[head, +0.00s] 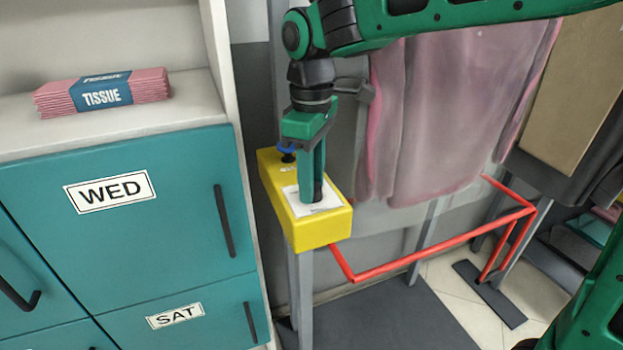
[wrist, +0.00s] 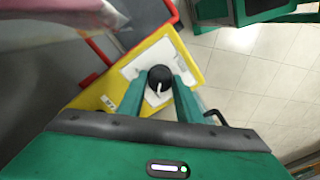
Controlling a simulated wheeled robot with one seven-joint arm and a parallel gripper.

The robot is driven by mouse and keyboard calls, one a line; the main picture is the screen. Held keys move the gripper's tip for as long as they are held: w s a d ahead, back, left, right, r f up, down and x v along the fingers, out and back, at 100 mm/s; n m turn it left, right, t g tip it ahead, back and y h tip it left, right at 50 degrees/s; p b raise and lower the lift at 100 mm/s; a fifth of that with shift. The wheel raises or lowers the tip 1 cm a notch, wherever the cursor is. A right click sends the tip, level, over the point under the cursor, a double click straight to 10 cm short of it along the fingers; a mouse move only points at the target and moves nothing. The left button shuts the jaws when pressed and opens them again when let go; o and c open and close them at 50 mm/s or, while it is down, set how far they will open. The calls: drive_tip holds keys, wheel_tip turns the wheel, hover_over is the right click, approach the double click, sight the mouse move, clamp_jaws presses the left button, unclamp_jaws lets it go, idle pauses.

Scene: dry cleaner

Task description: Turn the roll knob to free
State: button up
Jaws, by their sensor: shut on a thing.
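The roll knob (wrist: 160,78) is a round black knob with a white pointer line. It sits on a white plate on a yellow box (head: 323,232), which also shows in the wrist view (wrist: 184,46). My gripper (head: 312,197) reaches down onto the box from above. In the wrist view its two green fingers (wrist: 160,86) stand on either side of the knob and are shut on it. The white line points toward the bottom of the wrist view, slightly left. The plate's markings are too small to read. In the head view the fingers mostly hide the knob.
A blue-and-black part (head: 287,152) stands on the box behind my gripper. A red rail (head: 430,254) runs right of the box, below a hanging pinkish garment (head: 425,110). Teal lockers (head: 130,215) stand close on the left, with a tissue pack (head: 103,92) on the shelf above.

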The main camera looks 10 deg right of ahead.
drive_tip(key=shift+w+d, duration=0.15)
drive_tip(key=o, duration=1)
drive_tip(key=shift+o, duration=0.2)
drive_tip(key=shift+r, duration=0.15)
wheel_tip(320, 180, up, 10)
drive_tip(key=shift+r, duration=0.25)
